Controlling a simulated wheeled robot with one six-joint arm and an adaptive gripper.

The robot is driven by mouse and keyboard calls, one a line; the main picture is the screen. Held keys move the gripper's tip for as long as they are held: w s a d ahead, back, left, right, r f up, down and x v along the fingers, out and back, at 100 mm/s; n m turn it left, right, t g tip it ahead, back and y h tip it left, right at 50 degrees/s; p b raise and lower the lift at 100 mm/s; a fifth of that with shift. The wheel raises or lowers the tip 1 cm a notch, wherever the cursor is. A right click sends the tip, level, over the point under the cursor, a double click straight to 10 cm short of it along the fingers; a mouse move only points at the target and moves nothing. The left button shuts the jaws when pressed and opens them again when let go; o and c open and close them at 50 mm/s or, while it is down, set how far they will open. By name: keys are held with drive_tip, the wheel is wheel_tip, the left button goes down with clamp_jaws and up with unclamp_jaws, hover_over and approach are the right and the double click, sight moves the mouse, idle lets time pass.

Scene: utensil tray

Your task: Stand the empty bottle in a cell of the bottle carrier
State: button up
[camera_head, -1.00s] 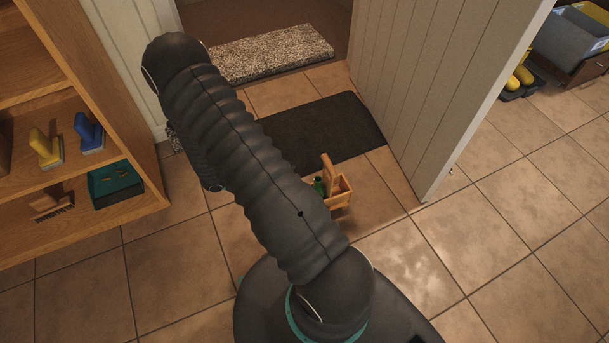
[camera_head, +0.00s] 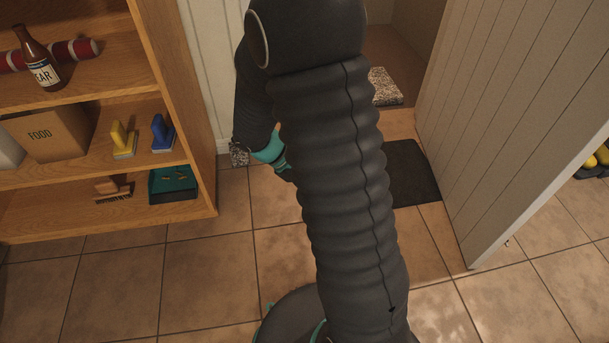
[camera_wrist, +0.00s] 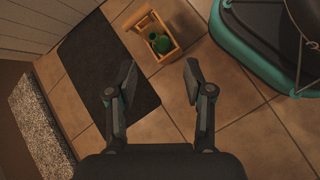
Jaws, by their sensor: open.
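The wooden bottle carrier (camera_wrist: 137,20) stands on the tiled floor at the top middle of the wrist view. Green glass (camera_wrist: 161,45) shows inside it; I cannot tell whether it is one bottle or more. My gripper (camera_wrist: 158,82) is open and empty, its fingers apart, with the carrier beyond the fingertips. In the head view my arm hides the carrier.
The wooden shelf unit (camera_head: 186,105) at the left holds a cardboard box (camera_head: 45,133), brushes and a teal dustpan (camera_head: 173,184). A dark mat (camera_head: 412,174) lies by the white panelled door (camera_head: 500,110). Tiled floor in front of the shelves is clear.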

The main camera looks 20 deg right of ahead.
drive_tip(key=s+a+r+m+t+y, duration=0.2)
drive_tip(key=s+a+r+t, duration=0.1)
drive_tip(key=r, duration=0.4)
drive_tip(key=s+a+r+m+t+y, duration=0.2)
drive_tip(key=s+a+r+t+y, duration=0.1)
drive_tip(key=s+r, duration=0.2)
drive_tip(key=s+a+r+m+t+y, duration=0.2)
drive_tip(key=s+a+r+m+t, duration=0.1)
drive_tip(key=r, duration=0.5)
drive_tip(key=shift+s+a+r+t+y, duration=0.3)
drive_tip(key=shift+s+r+t, duration=0.1)
drive_tip(key=shift+r, duration=0.1)
